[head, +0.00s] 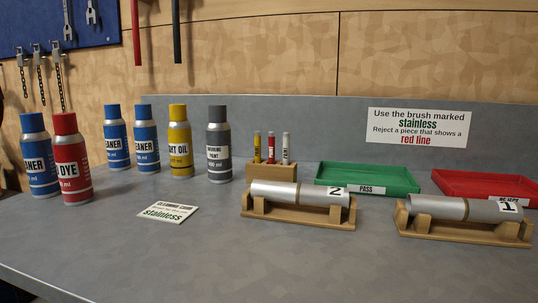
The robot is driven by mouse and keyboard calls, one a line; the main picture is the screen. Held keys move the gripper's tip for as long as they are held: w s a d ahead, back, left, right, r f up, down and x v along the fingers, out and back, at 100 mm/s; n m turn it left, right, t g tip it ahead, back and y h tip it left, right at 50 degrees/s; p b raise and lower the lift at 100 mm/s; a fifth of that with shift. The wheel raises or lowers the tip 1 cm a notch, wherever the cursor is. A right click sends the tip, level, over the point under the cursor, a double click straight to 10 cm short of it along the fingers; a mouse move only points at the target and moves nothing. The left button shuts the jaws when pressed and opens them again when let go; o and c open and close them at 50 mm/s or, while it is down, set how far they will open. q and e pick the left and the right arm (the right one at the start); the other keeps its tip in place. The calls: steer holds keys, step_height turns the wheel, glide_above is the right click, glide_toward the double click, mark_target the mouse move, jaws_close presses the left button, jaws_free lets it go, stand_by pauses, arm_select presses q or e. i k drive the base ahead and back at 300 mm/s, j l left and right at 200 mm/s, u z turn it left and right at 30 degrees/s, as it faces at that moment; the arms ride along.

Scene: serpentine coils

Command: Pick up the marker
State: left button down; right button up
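A small wooden block (262,178) stands on the bench behind the left metal piece. Three slim upright sticks that look like markers stand in it: a yellow one (257,149), a red one (271,150) and a white or grey one (286,151). Their lower ends are hidden in the block. Their labels are too small to read. Neither of my grippers is in view.
Metal cylinders marked 2 (300,193) and 1 (466,208) lie on wooden cradles. Green (398,187) and red (475,183) trays stand behind. Several spray cans (180,144) and a "stainless" card (167,213) are left. The front bench (250,265) is clear.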

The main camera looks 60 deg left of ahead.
mark_target(257, 133)
steer(key=k+u, duration=0.1)
steer(key=u, duration=1.8)
